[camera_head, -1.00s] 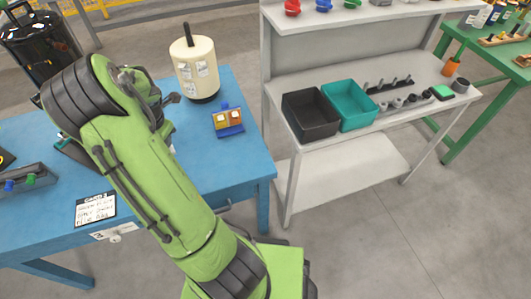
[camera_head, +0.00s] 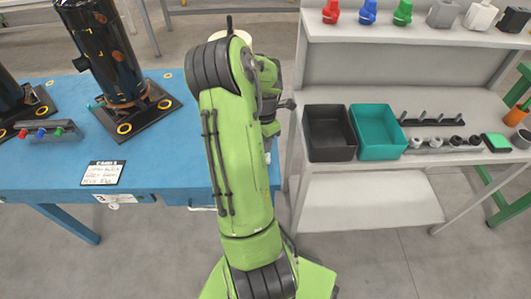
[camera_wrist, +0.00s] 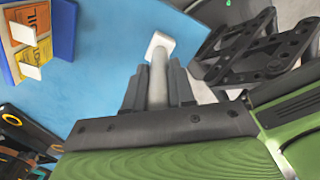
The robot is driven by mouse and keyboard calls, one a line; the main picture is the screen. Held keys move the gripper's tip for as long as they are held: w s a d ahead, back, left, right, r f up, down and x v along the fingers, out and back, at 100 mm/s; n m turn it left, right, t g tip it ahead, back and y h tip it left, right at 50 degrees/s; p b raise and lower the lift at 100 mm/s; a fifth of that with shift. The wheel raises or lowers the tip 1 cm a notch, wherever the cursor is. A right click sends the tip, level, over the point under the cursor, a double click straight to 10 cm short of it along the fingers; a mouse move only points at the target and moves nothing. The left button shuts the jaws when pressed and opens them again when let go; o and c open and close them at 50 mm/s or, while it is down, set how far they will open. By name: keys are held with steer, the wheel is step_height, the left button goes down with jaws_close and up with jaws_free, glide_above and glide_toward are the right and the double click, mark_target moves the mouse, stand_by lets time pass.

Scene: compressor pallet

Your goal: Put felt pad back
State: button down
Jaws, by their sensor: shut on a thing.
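In the wrist view my gripper (camera_wrist: 158,88) is shut on a pale grey stem with a white, rounded square end, which I take to be the felt pad (camera_wrist: 160,46). The white end sticks out past the dark fingers, over the blue table top (camera_wrist: 105,60). A blue stand (camera_wrist: 64,28) with orange and yellow blocks and white tabs is at the upper left, apart from my gripper. In the head view my own arm hides the gripper, the pad and that stand.
The blue table (camera_head: 180,145) holds a black compressor (camera_head: 105,50), a knob block (camera_head: 42,132) and a label card (camera_head: 103,173). A cream canister (camera_head: 238,37) is mostly hidden. The grey shelf (camera_head: 385,175) holds a black bin (camera_head: 329,133) and a teal bin (camera_head: 378,131).

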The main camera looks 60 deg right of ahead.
step_height(320, 180, down, 3)
steer(key=shift+f+b, duration=0.1)
steer(key=shift+b, duration=0.25)
steer(key=c, duration=0.9)
jaws_free()
steer(key=shift+c, duration=0.2)
